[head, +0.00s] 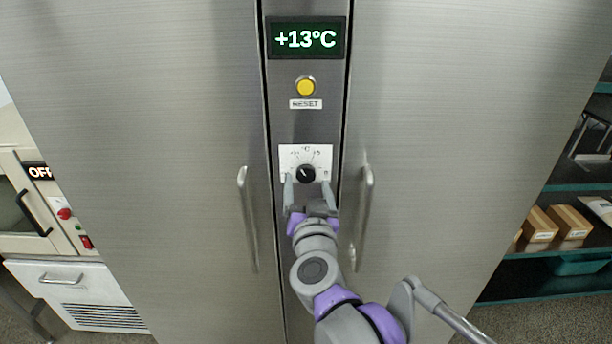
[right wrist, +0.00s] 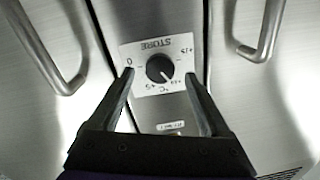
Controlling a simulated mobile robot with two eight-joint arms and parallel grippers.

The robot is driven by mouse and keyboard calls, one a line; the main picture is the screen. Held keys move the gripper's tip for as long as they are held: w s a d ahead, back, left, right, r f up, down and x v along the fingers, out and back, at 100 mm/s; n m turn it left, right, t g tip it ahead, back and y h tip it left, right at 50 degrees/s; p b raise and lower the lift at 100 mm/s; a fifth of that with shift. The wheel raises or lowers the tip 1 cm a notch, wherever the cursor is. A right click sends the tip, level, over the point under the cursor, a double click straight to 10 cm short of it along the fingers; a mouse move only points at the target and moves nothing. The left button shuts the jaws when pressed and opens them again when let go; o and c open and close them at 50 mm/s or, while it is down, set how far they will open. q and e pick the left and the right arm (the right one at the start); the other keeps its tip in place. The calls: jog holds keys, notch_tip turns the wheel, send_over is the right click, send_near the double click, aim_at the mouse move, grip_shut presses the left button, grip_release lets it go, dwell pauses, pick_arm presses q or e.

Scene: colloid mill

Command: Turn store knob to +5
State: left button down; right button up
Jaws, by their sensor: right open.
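The store knob (head: 306,174) is a round black dial with a white pointer line on a white plate (head: 318,154) in the fridge's centre strip. In the right wrist view the knob (right wrist: 160,69) appears upside down, with the word STORE and marks around it. Its pointer is turned toward the mark between °C and +15, away from +5. My right gripper (head: 308,184) is open, its fingertips on either side of the knob with gaps visible; the gripper also shows in the right wrist view (right wrist: 159,75). My left gripper is not in view.
A display (head: 306,38) reads +13°C above a yellow RESET button (head: 305,86). Vertical door handles stand left (head: 248,215) and right (head: 363,215) of my right gripper. Shelves with boxes (head: 570,222) are at right; a machine marked OFF (head: 38,172) is at left.

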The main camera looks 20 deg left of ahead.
aim_at(306, 173)
jog(key=shift+x, duration=1.45)
jog(key=shift+c, duration=0.2)
grip_shut()
jog(key=shift+m, duration=1.3)
jog(key=m, duration=0.2)
jog(key=shift+m, duration=0.4)
jog(key=m, duration=0.6)
jog(key=shift+a+m+t, duration=0.1)
jog(key=shift+m+t, duration=0.2)
